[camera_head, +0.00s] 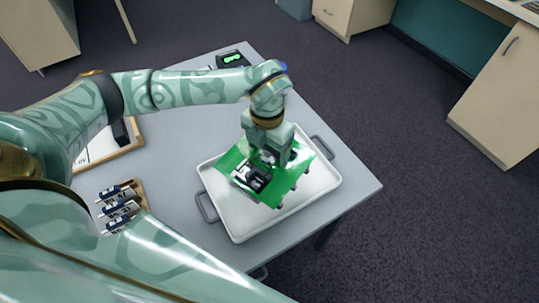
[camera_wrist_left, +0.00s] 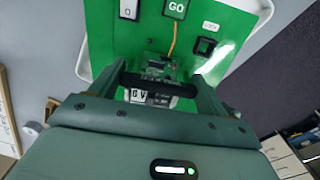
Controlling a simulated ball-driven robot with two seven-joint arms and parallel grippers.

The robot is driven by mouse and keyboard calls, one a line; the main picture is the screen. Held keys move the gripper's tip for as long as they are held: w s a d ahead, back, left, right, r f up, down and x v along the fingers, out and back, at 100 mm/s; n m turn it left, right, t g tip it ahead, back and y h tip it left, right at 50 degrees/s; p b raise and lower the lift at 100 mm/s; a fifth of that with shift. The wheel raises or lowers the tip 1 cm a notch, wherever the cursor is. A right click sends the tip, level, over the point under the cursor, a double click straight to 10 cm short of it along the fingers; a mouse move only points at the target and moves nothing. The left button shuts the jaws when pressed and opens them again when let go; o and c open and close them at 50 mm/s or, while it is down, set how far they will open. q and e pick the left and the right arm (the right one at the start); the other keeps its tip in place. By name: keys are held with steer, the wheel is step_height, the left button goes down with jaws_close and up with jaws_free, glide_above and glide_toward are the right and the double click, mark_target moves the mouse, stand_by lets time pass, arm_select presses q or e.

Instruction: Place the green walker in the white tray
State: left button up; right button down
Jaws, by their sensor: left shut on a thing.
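The green walker (camera_head: 292,190) is a flat green board with dark parts and small feet along its edge. In the head view it is over the white tray (camera_head: 246,222), and I cannot tell whether it touches the tray floor. My left gripper (camera_head: 270,158) comes down from above and is shut on the walker. In the left wrist view the green walker (camera_wrist_left: 112,62) fills the space beyond the left gripper (camera_wrist_left: 160,84), whose fingers close on a dark bar on the board. The board carries a "GO" label, a wire and a small circuit. My right gripper is not in view.
The tray stands on a grey table (camera_head: 185,165) with grey handles at its sides. Several marked batteries (camera_head: 120,207) sit in a wooden holder at left. A clipboard (camera_head: 103,147) and a box with a green display (camera_head: 232,58) are farther back. Cabinets stand beyond.

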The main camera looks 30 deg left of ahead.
mark_target(269, 155)
arm_select(q)
steer(key=f, duration=0.2)
steer(key=f+b, duration=0.1)
steer(key=f, duration=0.1)
steer(key=shift+w+d, duration=0.1)
steer(key=shift+w, duration=0.1)
steer(key=shift+r, duration=0.15)
steer(key=o, duration=1.1)
step_height(269, 155, up, 12)
steer(key=p, duration=0.3)
